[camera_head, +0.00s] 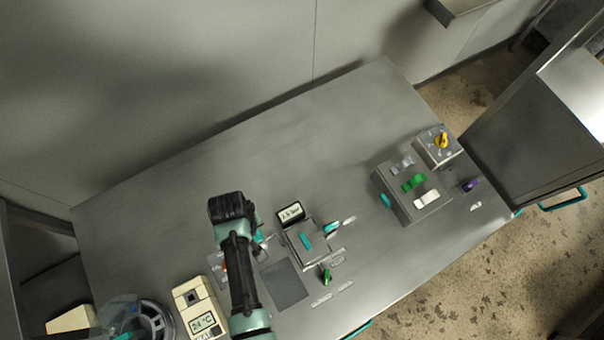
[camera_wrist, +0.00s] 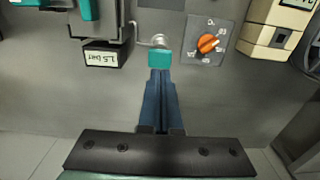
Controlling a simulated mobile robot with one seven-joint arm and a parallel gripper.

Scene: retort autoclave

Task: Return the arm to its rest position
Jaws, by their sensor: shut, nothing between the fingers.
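My gripper (camera_wrist: 160,76) is shut and empty, its two dark blue fingers side by side. In the wrist view its tips lie just below a teal lever handle (camera_wrist: 160,58) on a metal stem; I cannot tell whether they touch. In the head view my arm reaches over the left front part of the metal table (camera_head: 330,110), and its dark wrist hides the fingers. The orange rotary knob (camera_wrist: 207,43) is to the right of the tips in the wrist view.
A grey box (camera_head: 308,243) with teal levers and a small display (camera_head: 291,213) stands right of my arm. A beige thermometer unit (camera_head: 197,308) and a round clear vessel (camera_head: 140,318) are left. A switch box (camera_head: 412,186) stands farther right. The table's back is clear.

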